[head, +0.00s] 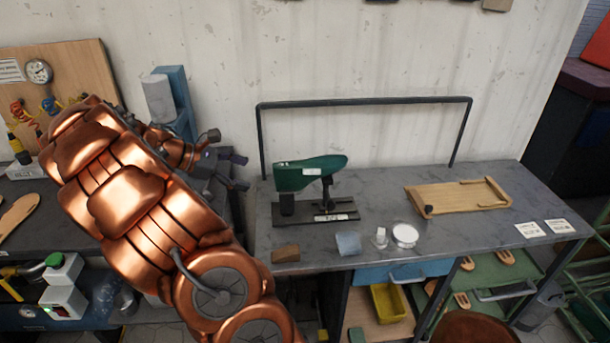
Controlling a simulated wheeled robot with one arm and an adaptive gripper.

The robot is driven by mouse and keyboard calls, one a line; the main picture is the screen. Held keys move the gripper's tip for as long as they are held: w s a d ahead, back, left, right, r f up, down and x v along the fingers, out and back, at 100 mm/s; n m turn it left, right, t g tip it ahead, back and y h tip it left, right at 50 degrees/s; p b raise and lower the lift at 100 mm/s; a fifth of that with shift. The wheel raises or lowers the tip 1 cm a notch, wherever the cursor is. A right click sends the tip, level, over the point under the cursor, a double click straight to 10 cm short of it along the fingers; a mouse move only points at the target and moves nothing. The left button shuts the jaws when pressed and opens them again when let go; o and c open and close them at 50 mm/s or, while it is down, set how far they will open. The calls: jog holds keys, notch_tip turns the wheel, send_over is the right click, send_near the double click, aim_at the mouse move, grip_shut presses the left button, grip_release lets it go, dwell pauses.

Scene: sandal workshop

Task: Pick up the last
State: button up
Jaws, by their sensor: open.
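The last is a dark green foot-shaped form (312,172) with a small white label on its side. It lies level on a black stand (322,212) at the left part of the grey workbench. My gripper (241,172) is at the left edge of the bench, left of the last and apart from it. Its dark fingers are open, point right towards the last and hold nothing. The far side of the last and part of the stand's post are hidden.
A black rail (365,102) rises behind the last. A wooden tray (458,197) is at the right. A brown block (286,253), a bluish block (348,244), a small white bottle (381,238) and a round white dish (405,235) line the front edge.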

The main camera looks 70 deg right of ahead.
aim_at(283, 172)
jog(key=shift+s+d+f+n+g+h+p, duration=0.2)
jog(key=shift+s+d+f+n, duration=0.25)
jog(key=shift+s+d+f, duration=1.3)
jog(key=shift+s+d+f+n+g+h+p, duration=0.15)
jog(key=shift+d+f+n+g, duration=0.6)
jog(key=shift+d, duration=2.15)
jog(key=shift+s+d+f+n+t+h+p, duration=0.15)
jog(key=shift+s+d+f, duration=0.65)
jog(key=shift+d+f, duration=1.15)
jog(key=shift+d+r, duration=0.35)
jog(key=shift+r, duration=0.05)
jog(key=c, duration=1.3)
